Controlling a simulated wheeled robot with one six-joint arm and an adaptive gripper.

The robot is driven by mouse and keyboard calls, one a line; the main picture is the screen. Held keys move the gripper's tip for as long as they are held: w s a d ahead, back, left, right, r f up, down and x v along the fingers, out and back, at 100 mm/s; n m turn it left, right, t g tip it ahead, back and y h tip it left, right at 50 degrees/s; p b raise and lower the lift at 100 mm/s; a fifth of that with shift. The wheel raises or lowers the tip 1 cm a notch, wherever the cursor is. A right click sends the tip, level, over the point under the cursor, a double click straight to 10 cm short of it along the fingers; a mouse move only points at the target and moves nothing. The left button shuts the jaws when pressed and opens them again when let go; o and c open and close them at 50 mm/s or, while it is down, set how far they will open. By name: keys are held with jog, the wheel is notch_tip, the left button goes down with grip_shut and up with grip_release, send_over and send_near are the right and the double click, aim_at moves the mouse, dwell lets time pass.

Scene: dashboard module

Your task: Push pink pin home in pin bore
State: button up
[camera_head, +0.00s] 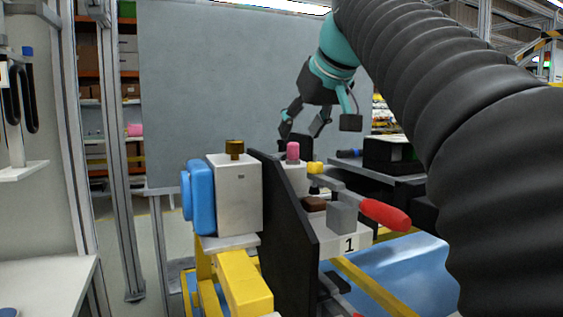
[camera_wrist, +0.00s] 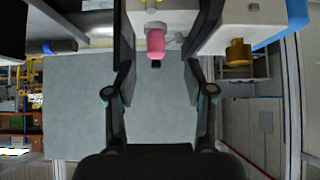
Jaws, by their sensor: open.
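The pink pin (camera_head: 293,151) stands upright on the fixture, just behind the black plate, with its pink head above the light block. The wrist view shows the pink pin (camera_wrist: 155,42) between my two fingers, with a pale grey collar at its base against the light block. The bore itself is hidden by the pin and collar, so I cannot tell how deep the pin sits. My gripper (camera_head: 318,127) is open and empty, above and slightly right of the pin in the head view. No finger visibly touches the pin.
A light block with a brass knob (camera_head: 235,149) and a blue part (camera_head: 200,195) stands left of the upright black plate (camera_head: 285,200). A grey panel (camera_head: 220,90) rises behind.

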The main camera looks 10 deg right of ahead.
aim_at(294, 143)
jog(key=shift+d+b+x, duration=0.1)
jog(key=shift+b+x, duration=0.05)
jog(key=shift+x, duration=1.4)
jog(key=shift+d+b+x, duration=0.15)
jog(key=shift+x, duration=1.4)
jog(key=shift+w+r, duration=0.1)
jog(key=shift+r, duration=0.1)
grip_shut()
